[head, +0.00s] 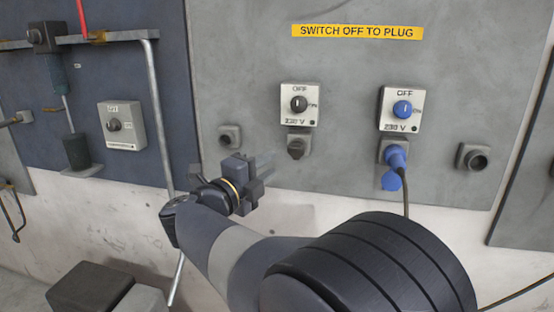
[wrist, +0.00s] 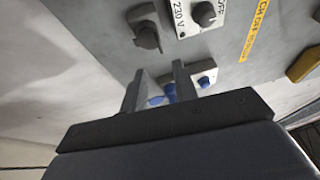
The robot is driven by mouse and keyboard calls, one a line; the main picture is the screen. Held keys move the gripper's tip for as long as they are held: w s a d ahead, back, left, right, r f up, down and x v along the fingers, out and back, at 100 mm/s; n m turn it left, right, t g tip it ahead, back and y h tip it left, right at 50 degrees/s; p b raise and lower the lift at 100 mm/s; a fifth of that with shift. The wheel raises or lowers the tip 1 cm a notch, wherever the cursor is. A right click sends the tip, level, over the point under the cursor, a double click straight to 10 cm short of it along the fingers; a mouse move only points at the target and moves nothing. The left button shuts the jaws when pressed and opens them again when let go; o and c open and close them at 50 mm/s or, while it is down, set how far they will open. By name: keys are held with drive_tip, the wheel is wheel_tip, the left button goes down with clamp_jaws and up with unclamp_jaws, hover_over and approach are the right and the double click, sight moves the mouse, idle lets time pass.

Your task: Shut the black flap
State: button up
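The black flap (head: 296,149) is on the small socket under the left switch box, which has a black knob. It also shows in the wrist view (wrist: 147,38), at the top left of the picture, as a dark rounded cover. I cannot tell how far it stands open. My gripper (head: 266,165) is in front of the panel, below and left of that socket in the head view. In the wrist view its two fingers (wrist: 157,85) stand apart with nothing held between them. It looks apart from the flap.
A blue plug (head: 396,158) with a cable sits under the right switch box (head: 401,110), with a blue flap (head: 391,181) below. Round fittings (head: 473,158) (head: 229,136) stick out on both sides. A metal pipe (head: 158,110) runs down at the left.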

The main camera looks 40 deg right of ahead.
sight(293, 149)
drive_tip(key=x, duration=0.9)
drive_tip(key=shift+d, duration=0.35)
clamp_jaws()
